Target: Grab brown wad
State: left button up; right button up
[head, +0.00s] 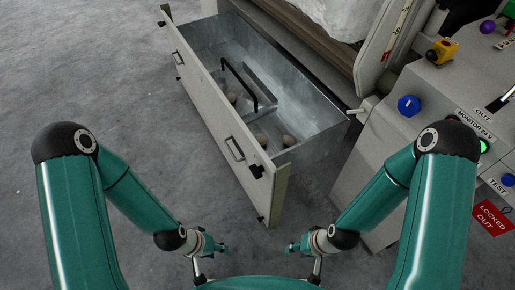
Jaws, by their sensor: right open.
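Several small round grey-brown wads lie in an open metal drawer (311,97). One wad (288,140) is near the drawer's front right corner, with another wad (261,139) beside it. A further wad (232,97) lies farther back, near a black handle; their colours are too close to tell which is the brown one. My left gripper (222,248) is low in front of the drawer, outside it and apart from the wads; its fingers are too small to read. My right gripper (291,247) is open, also outside the drawer.
A grey tray-like insert with a black handle (254,90) stands inside the drawer. At the right is a control panel with a blue knob (408,105) and a red "locked out" tag (491,218). The grey floor (95,75) at the left is clear.

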aim_at(262, 138)
jog(key=k, duration=1.1)
jog(key=u, duration=0.4)
jog(key=i, duration=0.7)
jog(key=u, duration=0.6)
jog(key=i, duration=1)
jog(key=z, duration=0.4)
